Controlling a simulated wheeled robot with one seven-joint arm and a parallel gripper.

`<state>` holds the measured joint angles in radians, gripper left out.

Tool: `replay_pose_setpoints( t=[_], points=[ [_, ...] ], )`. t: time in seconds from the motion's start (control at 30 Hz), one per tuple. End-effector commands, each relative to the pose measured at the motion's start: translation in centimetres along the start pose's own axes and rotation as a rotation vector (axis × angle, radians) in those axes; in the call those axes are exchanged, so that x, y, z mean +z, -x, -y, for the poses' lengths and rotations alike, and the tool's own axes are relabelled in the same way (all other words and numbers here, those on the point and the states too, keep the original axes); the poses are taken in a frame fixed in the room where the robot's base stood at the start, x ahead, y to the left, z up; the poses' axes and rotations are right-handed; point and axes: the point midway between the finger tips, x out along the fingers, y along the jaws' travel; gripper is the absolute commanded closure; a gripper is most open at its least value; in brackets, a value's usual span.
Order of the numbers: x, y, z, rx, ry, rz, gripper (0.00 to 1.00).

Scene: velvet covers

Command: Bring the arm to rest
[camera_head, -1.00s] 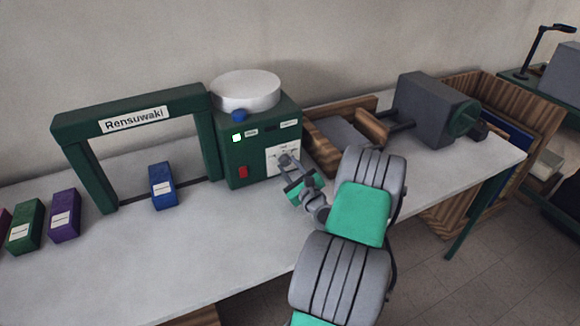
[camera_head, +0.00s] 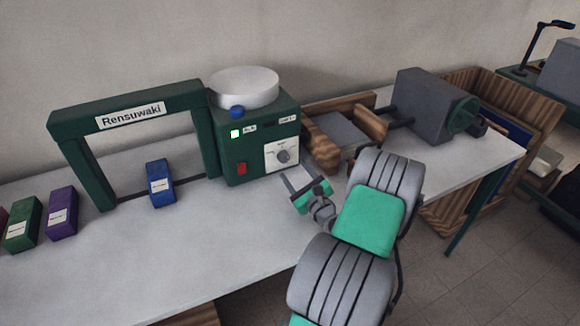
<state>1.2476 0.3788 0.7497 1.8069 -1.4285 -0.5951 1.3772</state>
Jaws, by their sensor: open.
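My gripper (camera_head: 303,181) is at the end of my grey and green arm, over the white table (camera_head: 220,230). Its two fingers are spread and nothing shows between them. It is in front of the green machine (camera_head: 225,150), just right of and below the dial (camera_head: 284,156) on its white plate, and looks apart from it. The machine carries a white round drum (camera_head: 245,88), a blue button (camera_head: 237,112), a lit square (camera_head: 235,134) and a red switch (camera_head: 242,168).
A green arch labelled Rensuwaki (camera_head: 130,115) stands left of the machine, with a blue box (camera_head: 160,184) under it. Purple (camera_head: 62,213) and green (camera_head: 23,223) boxes stand further left. A wooden frame (camera_head: 325,150) and a grey vise-like block (camera_head: 430,105) are at the right.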

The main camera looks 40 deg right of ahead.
Motion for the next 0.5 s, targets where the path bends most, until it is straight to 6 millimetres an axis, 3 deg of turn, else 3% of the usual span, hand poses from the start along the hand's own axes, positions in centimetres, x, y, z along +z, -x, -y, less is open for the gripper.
replay_pose_setpoints(
  t=[0.2,0.5],
  points=[
    [-0.1,2.7,0.0,-0.001,0.001,0.0,0.44],
    [0.0,2.8,0.0,0.001,0.001,0.0,0.44]
  ],
)
